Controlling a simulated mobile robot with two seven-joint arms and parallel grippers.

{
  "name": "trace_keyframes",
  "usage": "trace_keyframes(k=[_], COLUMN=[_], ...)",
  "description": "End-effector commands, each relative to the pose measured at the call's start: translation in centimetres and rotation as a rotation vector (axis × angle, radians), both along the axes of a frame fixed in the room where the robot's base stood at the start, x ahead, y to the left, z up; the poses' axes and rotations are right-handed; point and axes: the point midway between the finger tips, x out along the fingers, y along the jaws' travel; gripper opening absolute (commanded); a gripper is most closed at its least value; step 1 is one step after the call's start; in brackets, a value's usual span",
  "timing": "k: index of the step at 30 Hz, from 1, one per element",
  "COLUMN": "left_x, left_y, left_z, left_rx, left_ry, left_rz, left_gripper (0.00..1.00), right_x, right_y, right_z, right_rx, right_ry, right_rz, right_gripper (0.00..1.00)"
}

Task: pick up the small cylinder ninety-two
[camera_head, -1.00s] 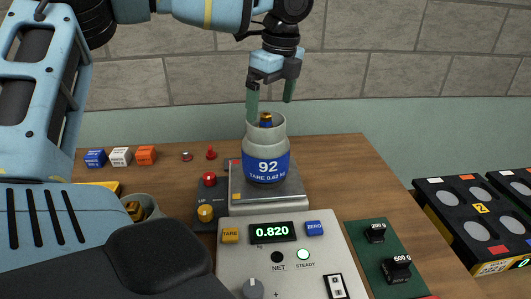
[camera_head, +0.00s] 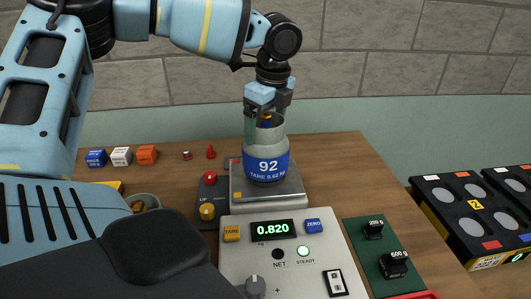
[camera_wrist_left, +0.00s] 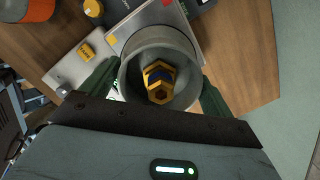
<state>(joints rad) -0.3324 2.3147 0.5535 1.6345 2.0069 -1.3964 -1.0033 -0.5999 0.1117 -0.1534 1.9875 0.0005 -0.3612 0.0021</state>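The small cylinder ninety-two (camera_head: 267,168) is grey with a blue band reading "92" and "TARE 0.62 kg". It stands upright on the metal plate of the scale (camera_head: 293,198), whose display (camera_head: 272,229) reads 0.820. My left gripper (camera_head: 266,126) points down over the cylinder's collar, one green finger on either side. The fingers look close to the collar; contact is not clear. My right gripper is not in view.
Blue, white and orange blocks (camera_head: 121,156) sit at the back left. A panel with red and yellow buttons (camera_head: 207,195) adjoins the scale. A green board with black weights (camera_head: 382,250) is front right. Black racks (camera_head: 463,209) stand at the far right.

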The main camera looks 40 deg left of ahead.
Motion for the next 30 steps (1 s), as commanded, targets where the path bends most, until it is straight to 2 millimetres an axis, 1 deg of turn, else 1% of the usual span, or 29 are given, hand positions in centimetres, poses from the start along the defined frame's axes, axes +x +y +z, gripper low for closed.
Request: trace_keyframes(k=[1,2,12,18,19,26,30], left_x=[0.01,0.01,0.01,0.01,0.09,0.10,0.13], left_y=[0.00,0.00,-0.02,-0.02,-0.05,-0.04,-0.05], left_z=[0.03,0.03,0.07,0.09,0.25,0.34,1.01], left_rx=[0.000,0.000,0.000,0.000,0.001,0.001,0.001], left_ry=[0.000,0.000,-0.001,-0.001,-0.005,-0.005,-0.005], left_rz=[0.000,0.000,0.000,0.000,-0.001,-0.001,-0.001], left_gripper=[0.80,0.76,0.32,0.06,0.04,0.04,0.04], right_x=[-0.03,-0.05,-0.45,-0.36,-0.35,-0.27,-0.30], right_y=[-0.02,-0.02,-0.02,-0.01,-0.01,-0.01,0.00], right_z=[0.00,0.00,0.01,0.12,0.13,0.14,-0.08], right_rx=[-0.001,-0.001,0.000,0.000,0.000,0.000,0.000], right_ry=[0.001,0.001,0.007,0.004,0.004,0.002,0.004], right_rz=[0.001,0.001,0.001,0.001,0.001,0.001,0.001], right_gripper=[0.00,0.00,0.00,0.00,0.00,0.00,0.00])
